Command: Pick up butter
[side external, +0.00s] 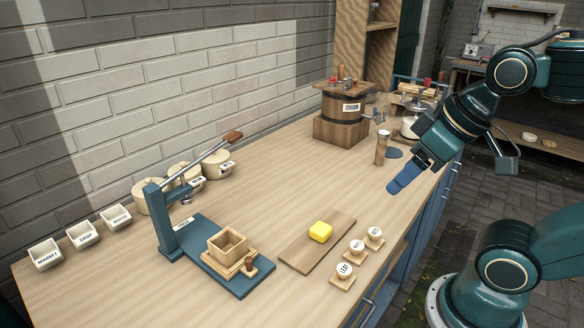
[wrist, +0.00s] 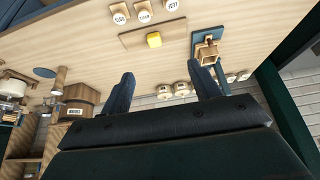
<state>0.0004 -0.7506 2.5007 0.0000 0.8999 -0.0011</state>
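The butter (side external: 320,232) is a small yellow block on a flat wooden board (side external: 300,258) near the front of the worktop. In the wrist view the butter (wrist: 154,40) lies on the board (wrist: 128,40), beyond my fingertips. My gripper (side external: 405,182) is above the worktop's right part, well apart from the butter and to its right. In the wrist view my gripper's two dark blue fingers (wrist: 160,84) are spread wide with nothing between them.
A blue press (side external: 192,240) with a long lever and wooden box stands left of the board. Several round labelled stamps (side external: 357,247) sit right of it. A wooden churn (side external: 346,110), wooden shaker (side external: 382,148), pots (side external: 183,178) and labelled trays (side external: 82,235) stand farther back. The middle worktop is clear.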

